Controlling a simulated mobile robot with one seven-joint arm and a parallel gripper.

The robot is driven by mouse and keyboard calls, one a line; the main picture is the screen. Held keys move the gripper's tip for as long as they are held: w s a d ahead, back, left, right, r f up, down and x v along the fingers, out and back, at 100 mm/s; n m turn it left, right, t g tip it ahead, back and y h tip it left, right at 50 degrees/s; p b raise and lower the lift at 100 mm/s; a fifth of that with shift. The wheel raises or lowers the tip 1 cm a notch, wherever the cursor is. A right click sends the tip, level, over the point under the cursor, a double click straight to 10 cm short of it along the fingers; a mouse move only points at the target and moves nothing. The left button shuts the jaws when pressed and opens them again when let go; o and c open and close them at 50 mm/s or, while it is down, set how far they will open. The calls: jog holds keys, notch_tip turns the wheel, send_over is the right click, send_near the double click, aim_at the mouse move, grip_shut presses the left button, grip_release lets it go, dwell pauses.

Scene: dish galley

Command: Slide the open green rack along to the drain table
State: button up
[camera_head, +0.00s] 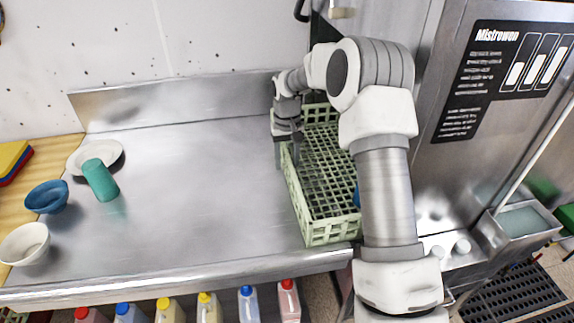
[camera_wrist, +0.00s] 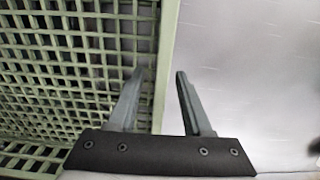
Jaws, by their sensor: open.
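The open green rack (camera_head: 325,235) is a pale green lattice tray at the right end of the steel table (camera_head: 200,215), beside the dishwashing machine. My arm hides part of its right side. My gripper (camera_head: 289,160) is open at the rack's left wall, toward its far end. In the wrist view, my gripper (camera_wrist: 160,73) has one finger over the inside of the rack (camera_wrist: 75,65) and the other outside it. The rack's wall runs between the fingers, with no clear contact. The steel surface also shows in the wrist view (camera_wrist: 260,75).
A white plate (camera_head: 80,157), a teal cup (camera_head: 101,180), a blue bowl (camera_head: 47,197) and a white bowl (camera_head: 25,244) are at the far left. The steel between them and the rack is clear. A raised backsplash (camera_head: 170,103) runs behind. Several bottles (camera_head: 207,308) stand below the front edge.

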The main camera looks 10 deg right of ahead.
jog(key=shift+f, duration=0.95)
grip_shut()
dwell(0.8)
